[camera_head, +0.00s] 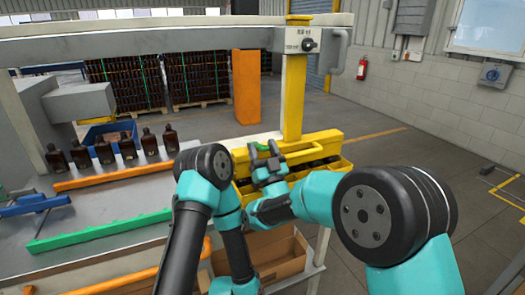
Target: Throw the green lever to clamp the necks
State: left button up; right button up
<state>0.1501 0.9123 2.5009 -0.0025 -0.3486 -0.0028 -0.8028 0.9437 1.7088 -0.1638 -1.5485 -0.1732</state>
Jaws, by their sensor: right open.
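My right gripper (265,157) is open, pointing up and away, in front of the yellow clamp head (312,149) at the foot of the yellow post. Small dark green parts show at its fingertips; I cannot tell whether these are a lever or the fingers. No green lever can be made out with certainty. A long toothed green bar (102,232) lies on the grey bench. Several amber bottles (126,147) stand in a row on the bench at left, their necks up. My left gripper is not in view.
An orange bar (113,177) lies in front of the bottles, with a blue part (34,203) at far left. A yellow post (292,97) carries a grey control box (298,40). A cardboard box (283,257) stands low behind my left arm.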

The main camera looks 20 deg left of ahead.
aim_at(262, 146)
jog(key=shift+r, duration=0.4)
notch_tip(262, 146, up, 3)
jog(key=shift+f, duration=0.1)
jog(key=s+d, duration=0.3)
jog(key=s, duration=0.4)
jog(key=s+d+r, duration=0.1)
jog(key=s+d, duration=0.3)
jog(key=s, duration=0.3)
jog(key=shift+s+r, duration=0.15)
jog(key=shift+s, duration=0.1)
